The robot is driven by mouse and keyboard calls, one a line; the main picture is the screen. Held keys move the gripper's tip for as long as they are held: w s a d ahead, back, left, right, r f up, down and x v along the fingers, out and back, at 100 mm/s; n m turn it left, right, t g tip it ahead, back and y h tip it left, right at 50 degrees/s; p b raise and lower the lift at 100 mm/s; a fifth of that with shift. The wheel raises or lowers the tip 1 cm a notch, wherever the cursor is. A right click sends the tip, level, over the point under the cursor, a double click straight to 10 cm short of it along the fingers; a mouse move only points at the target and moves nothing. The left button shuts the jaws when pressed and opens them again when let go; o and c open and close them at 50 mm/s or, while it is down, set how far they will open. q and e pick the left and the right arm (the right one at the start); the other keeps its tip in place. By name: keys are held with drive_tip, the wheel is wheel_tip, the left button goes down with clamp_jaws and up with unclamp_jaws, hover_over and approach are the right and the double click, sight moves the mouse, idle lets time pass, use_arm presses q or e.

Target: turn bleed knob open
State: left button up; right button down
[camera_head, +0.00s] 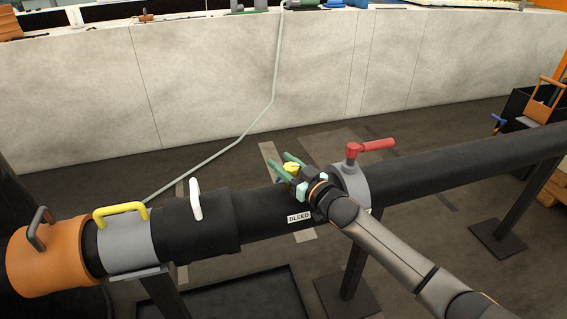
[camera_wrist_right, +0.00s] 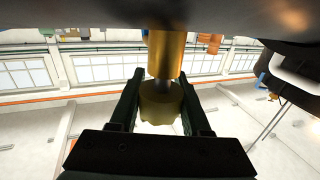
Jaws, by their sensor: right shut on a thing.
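The yellow bleed knob (camera_head: 291,167) sits on top of the black pipe (camera_head: 262,207), just above a white label reading BLEED (camera_head: 299,217). My right gripper (camera_head: 289,168) is at the knob, with its green fingers on either side of it. In the right wrist view the knob (camera_wrist_right: 160,103) is a round yellow piece on a dark stem below a brass-coloured fitting (camera_wrist_right: 166,54). The gripper's dark fingers (camera_wrist_right: 160,105) flank it and are shut on it. The knob's far side is hidden. My left gripper does not show.
A red lever valve (camera_head: 369,148) on a grey collar stands close to the right of my gripper. A white handle (camera_head: 195,199), a yellow handle (camera_head: 120,212) and an orange coupling (camera_head: 47,258) are on the pipe to the left. A thin hose (camera_head: 240,135) runs behind.

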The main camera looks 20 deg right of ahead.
drive_tip(key=shift+s+a+r+n+g+y+p, duration=0.15)
drive_tip(key=shift+n+g+y+p, duration=0.25)
drive_tip(key=shift+n+y+p, duration=0.4)
drive_tip(key=shift+s+a+n+g+y, duration=0.1)
drive_tip(key=shift+a+n+g+y, duration=0.1)
drive_tip(key=shift+n+g+y, duration=0.35)
drive_tip(key=shift+a+n+g+y, duration=0.15)
drive_tip(key=shift+n+y, duration=0.1)
drive_tip(key=shift+y, duration=0.5)
drive_tip(key=shift+c, duration=1.9)
unclamp_jaws()
drive_tip(key=shift+d, duration=0.1)
drive_tip(key=shift+d, duration=0.1)
